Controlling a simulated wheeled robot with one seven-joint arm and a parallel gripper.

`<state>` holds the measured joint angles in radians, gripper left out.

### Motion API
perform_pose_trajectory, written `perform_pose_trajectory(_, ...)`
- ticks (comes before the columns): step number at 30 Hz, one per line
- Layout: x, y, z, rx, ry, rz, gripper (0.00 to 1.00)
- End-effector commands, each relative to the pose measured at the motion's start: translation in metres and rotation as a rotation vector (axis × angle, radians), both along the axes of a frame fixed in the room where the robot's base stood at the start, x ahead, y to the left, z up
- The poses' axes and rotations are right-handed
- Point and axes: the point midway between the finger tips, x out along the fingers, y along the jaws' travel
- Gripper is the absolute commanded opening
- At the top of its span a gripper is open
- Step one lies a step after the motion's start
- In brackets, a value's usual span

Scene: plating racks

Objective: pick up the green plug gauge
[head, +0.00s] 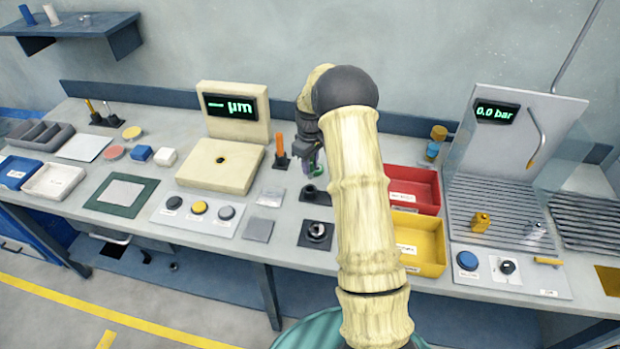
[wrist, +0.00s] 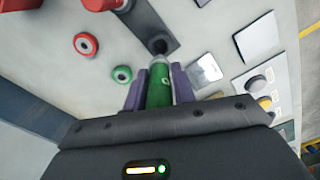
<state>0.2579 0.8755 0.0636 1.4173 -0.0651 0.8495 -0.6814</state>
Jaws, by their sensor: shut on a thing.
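The green plug gauge (wrist: 159,86) stands between the two purple fingers of my gripper (wrist: 160,80) in the wrist view, and the fingers are shut on its green handle. Its pale metal end points toward a dark holder block with a round hole (wrist: 160,46). I cannot tell whether the end is still inside or clear of it. In the head view my gripper (head: 311,160) is above the black holder (head: 314,194), with a bit of green at the fingers. My arm hides part of the bench to the right.
A green ring (wrist: 122,74) and a red ring (wrist: 86,43) lie beside the gauge in the wrist view. In the head view an orange-handled tool (head: 280,148) stands left of my gripper. A red bin (head: 428,205) and a yellow bin (head: 425,262) stand right of my arm.

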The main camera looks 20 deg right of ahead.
Motion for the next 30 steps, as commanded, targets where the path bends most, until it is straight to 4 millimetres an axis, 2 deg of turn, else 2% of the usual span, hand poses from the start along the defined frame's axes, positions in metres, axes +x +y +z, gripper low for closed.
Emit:
perform_pose_trajectory(3,0.0,0.0,0.014,0.0,-0.001,0.0,0.06)
perform_pose_trajectory(6,0.0,0.0,0.02,0.0,0.0,0.0,0.06)
perform_pose_trajectory(23,0.0,0.0,0.021,0.0,0.001,0.0,0.06)
perform_pose_trajectory(30,0.0,0.001,0.043,0.0,0.001,0.002,0.06)
